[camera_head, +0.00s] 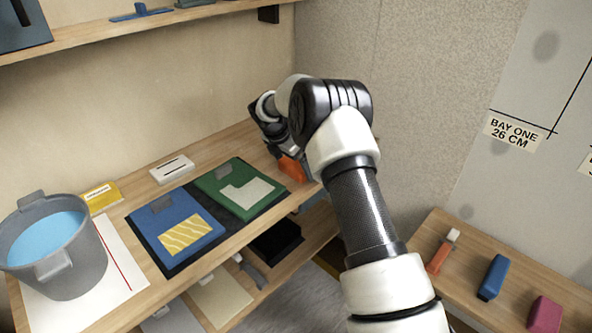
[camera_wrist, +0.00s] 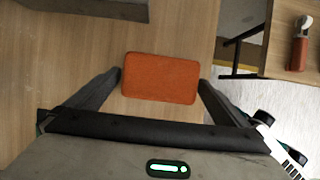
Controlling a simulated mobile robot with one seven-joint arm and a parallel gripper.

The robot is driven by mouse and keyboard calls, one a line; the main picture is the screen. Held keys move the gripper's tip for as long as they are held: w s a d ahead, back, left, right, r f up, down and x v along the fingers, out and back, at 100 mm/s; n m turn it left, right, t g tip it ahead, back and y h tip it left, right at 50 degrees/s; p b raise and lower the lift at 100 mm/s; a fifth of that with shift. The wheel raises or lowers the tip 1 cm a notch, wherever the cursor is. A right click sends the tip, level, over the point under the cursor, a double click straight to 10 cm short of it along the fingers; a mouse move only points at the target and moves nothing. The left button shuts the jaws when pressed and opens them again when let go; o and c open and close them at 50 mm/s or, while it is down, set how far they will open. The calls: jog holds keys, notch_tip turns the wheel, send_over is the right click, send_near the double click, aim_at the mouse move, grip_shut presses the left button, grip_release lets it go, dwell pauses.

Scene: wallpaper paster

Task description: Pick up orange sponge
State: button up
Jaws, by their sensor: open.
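The orange sponge (camera_wrist: 160,78) is a flat orange block lying on the wooden bench. In the wrist view it sits between the two dark fingers of my gripper (camera_wrist: 160,86), with one finger near each short end. The left finger looks very close to it; I cannot tell if either touches. In the head view the sponge (camera_head: 291,168) shows at the bench's right end, beneath my gripper (camera_head: 284,152), partly hidden by my arm. My gripper is open around the sponge.
Left of the sponge on the bench (camera_head: 135,204) are a green folder (camera_head: 218,184), a blue folder (camera_head: 170,220), a white block (camera_head: 171,170) and a grey bucket (camera_head: 72,265) of water. A side table (camera_head: 465,262) at right holds several small items. The wall is close behind.

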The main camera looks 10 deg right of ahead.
aim_at(293, 164)
jog(key=shift+c, duration=0.4)
jog(key=c, duration=0.8)
jog(key=shift+c, duration=0.2)
notch_tip(293, 164, up, 10)
jog(key=shift+r+p, duration=0.1)
jog(key=shift+p, duration=1)
jog(key=o, duration=0.4)
jog(key=c, duration=0.5)
